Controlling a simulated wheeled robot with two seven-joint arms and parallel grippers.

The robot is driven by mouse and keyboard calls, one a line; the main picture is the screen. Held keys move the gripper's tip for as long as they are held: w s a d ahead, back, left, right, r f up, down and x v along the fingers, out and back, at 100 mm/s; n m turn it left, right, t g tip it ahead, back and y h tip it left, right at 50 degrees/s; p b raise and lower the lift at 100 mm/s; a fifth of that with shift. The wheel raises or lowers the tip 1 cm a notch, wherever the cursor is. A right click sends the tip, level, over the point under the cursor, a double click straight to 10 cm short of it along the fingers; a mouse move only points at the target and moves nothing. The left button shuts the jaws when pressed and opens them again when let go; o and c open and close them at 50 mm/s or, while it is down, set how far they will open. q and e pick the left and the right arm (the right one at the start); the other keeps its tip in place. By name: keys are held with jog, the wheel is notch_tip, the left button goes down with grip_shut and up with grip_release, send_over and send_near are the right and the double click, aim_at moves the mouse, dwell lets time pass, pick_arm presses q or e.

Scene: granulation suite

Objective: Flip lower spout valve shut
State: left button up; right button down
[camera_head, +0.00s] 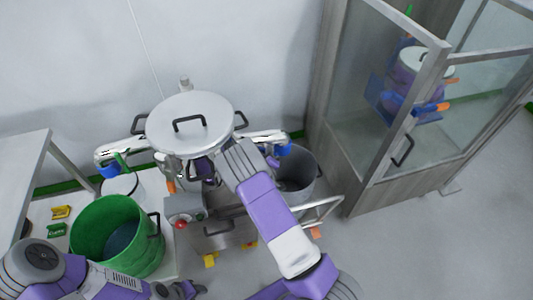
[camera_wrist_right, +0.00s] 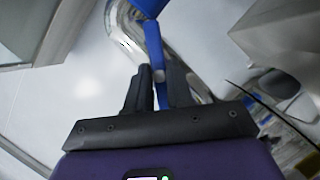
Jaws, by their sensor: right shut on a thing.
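A steel vessel with a lid (camera_head: 190,122) stands by the wall, with a shiny spout on each side. The right spout (camera_head: 262,136) carries a blue valve handle (camera_head: 284,149). In the right wrist view the blue handle (camera_wrist_right: 153,42) runs beside the curved steel pipe (camera_wrist_right: 122,35). My right gripper (camera_wrist_right: 160,88) is shut on this handle's lower end. In the head view my right gripper (camera_head: 272,161) is small and its fingertips are hard to make out. My left gripper (camera_head: 180,290) is low at the bottom edge, away from the vessel; its jaws are unclear.
A green drum (camera_head: 90,245) stands at the lower left. A grey bin (camera_head: 297,185) sits below the right spout. A control box with a red button (camera_head: 181,222) is in front of the vessel. A glazed cabinet (camera_head: 345,150) stands to the right. Floor at lower right is clear.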

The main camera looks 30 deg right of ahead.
jog(key=shift+d+r+m+y+b, duration=0.1)
jog(key=shift+d+m+y+b, duration=0.05)
jog(key=shift+m+y+b, duration=1.3)
jog(key=shift+d+m+y+b, duration=0.1)
jog(key=shift+m+y+b, duration=0.85)
jog(key=shift+m, duration=1)
jog(key=shift+s, duration=0.1)
jog(key=c, duration=1)
grip_release()
jog(key=shift+c, duration=0.2)
